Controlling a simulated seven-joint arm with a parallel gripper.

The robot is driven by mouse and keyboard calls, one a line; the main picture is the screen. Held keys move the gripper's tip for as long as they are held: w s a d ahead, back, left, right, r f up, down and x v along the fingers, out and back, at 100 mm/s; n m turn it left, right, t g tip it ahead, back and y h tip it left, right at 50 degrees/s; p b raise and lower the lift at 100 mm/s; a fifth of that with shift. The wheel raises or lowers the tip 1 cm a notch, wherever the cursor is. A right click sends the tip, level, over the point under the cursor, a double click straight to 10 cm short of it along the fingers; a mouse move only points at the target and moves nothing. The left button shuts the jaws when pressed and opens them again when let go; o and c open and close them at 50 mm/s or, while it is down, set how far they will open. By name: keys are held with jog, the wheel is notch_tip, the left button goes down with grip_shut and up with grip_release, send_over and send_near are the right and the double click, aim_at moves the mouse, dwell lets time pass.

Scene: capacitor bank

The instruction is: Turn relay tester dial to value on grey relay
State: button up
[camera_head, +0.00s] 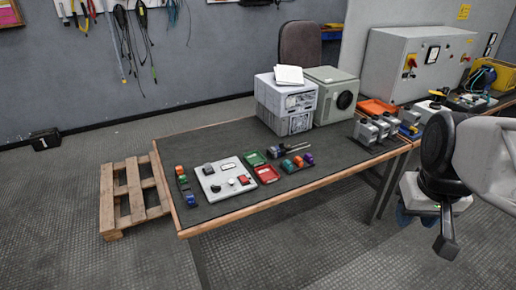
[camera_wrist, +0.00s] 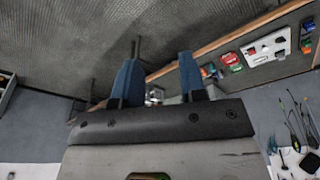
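The relay tester is likely the flat white panel (camera_head: 225,180) near the left end of the dark-topped table. It carries a black knob (camera_head: 208,169) and a red part; which control is the dial, and its setting, are too small to tell. The panel also shows at upper right in the wrist view (camera_wrist: 267,47). No grey relay is clearly identifiable; several grey block-like units (camera_head: 371,131) stand toward the table's right, with no readable value. My gripper (camera_wrist: 160,78) is open and empty, its blue fingers apart, off the table's front right side.
Small coloured blocks (camera_head: 299,161) and green and red trays (camera_head: 265,173) lie beside the panel. A white box (camera_head: 285,103) and a grey-green box (camera_head: 333,95) stand at the back. A wooden pallet (camera_head: 133,194) lies left of the table. Floor in front is clear.

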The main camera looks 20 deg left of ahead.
jog(key=w+a+f+n, duration=0.1)
jog(key=w+a+n, duration=0.4)
jog(key=w+a, duration=0.9)
jog(key=n+g, duration=0.2)
jog(key=n, duration=1.2)
send_over(216, 188)
jog(key=f, duration=2.9)
jog(key=shift+w+d, duration=0.15)
jog(key=shift+w, duration=0.15)
jog(key=shift+a+f, duration=0.3)
jog(key=shift+a, duration=0.05)
jog(key=shift+f, duration=0.1)
jog(key=shift+f, duration=3.8)
